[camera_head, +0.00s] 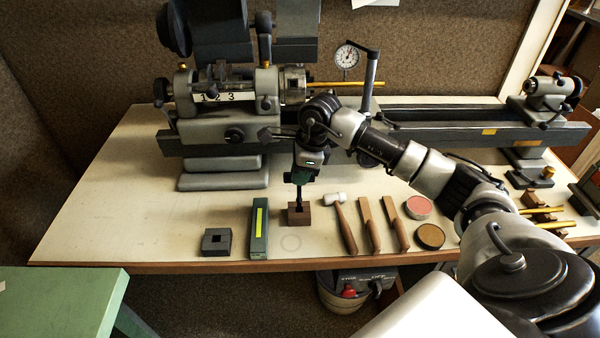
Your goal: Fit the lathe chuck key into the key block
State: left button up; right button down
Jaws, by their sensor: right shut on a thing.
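My right gripper (299,180) points down near the front middle of the bench. It is shut on the dark chuck key (298,198), whose thin stem hangs upright below the fingers. The stem's lower end is at the top of a small brown block (299,219); I cannot tell whether it is in the block or just above or behind it. A dark grey block (216,249) with a square hole in its top stands apart, to the left near the front edge. It looks like the key block. My left gripper is not in view.
A green bar with a yellow strip (259,238) stands between the two blocks. A mallet (343,222), wooden-handled tools (369,228) and round tins (430,236) lie right of the brown block. The lathe (215,130) stands behind. The bench's left part (130,210) is clear.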

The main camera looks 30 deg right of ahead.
jog(key=shift+f, duration=0.2)
jog(key=shift+s+d+b+x, duration=0.1)
jog(key=shift+d+b+x, duration=0.05)
jog(key=shift+b+x, duration=0.55)
jog(key=shift+s+d+b+x, duration=0.1)
jog(key=shift+d+b+x, duration=0.05)
jog(key=shift+b+x, duration=0.5)
jog(key=shift+s+d+b+x, duration=0.1)
jog(key=shift+d+b+x, duration=0.05)
jog(key=shift+b+x, duration=0.55)
jog(key=c, duration=1)
grip_release()
jog(key=shift+f, duration=0.1)
jog(key=b+v, duration=0.1)
jog(key=v, duration=0.9)
jog(key=shift+d+r, duration=0.1)
jog(key=shift+r, duration=0.3)
